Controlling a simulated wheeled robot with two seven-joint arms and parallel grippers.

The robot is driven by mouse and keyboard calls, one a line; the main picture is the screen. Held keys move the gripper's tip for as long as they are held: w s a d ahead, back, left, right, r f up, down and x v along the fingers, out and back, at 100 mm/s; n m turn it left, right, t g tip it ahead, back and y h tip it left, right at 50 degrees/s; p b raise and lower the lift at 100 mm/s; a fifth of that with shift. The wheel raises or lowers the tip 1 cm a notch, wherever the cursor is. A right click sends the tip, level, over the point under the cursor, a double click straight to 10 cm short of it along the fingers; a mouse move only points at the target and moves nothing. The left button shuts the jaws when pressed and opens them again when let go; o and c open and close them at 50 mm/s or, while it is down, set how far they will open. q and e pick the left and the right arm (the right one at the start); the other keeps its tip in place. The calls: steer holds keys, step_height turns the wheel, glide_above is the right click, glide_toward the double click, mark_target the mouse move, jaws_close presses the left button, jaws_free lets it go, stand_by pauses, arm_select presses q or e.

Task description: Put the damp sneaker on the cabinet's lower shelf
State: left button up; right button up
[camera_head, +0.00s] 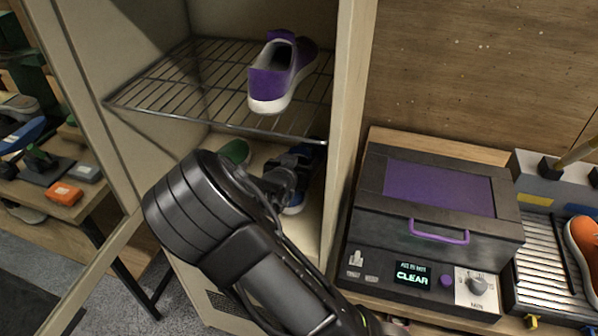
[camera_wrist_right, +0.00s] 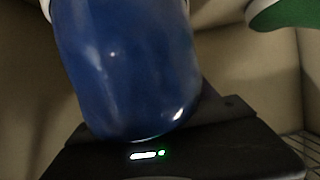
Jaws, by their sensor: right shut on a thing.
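My right arm reaches into the lower part of the cabinet (camera_head: 345,130), below the wire shelf. My right gripper (camera_head: 284,176) is shut on a blue sneaker (camera_head: 294,206), partly hidden behind the gripper and arm. In the right wrist view the blue sneaker (camera_wrist_right: 128,65) fills the upper middle, its rounded end towards the camera. The lower shelf (camera_head: 262,153) is a pale surface, mostly hidden by my arm. I cannot tell whether the blue sneaker touches it. My left gripper is not in view.
A green sneaker (camera_head: 236,152) stands left of the blue one in the lower compartment. A purple sneaker (camera_head: 282,74) stands on the wire shelf (camera_head: 180,90) above. The open cabinet door (camera_head: 90,110) is at left. A dark machine with a purple lid (camera_head: 440,188) stands right.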

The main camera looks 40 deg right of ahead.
steer(key=shift+f, duration=1.85)
steer(key=o, duration=1.8)
steer(key=p+v, duration=0.1)
steer(key=v, duration=1.1)
steer(key=shift+r, duration=0.1)
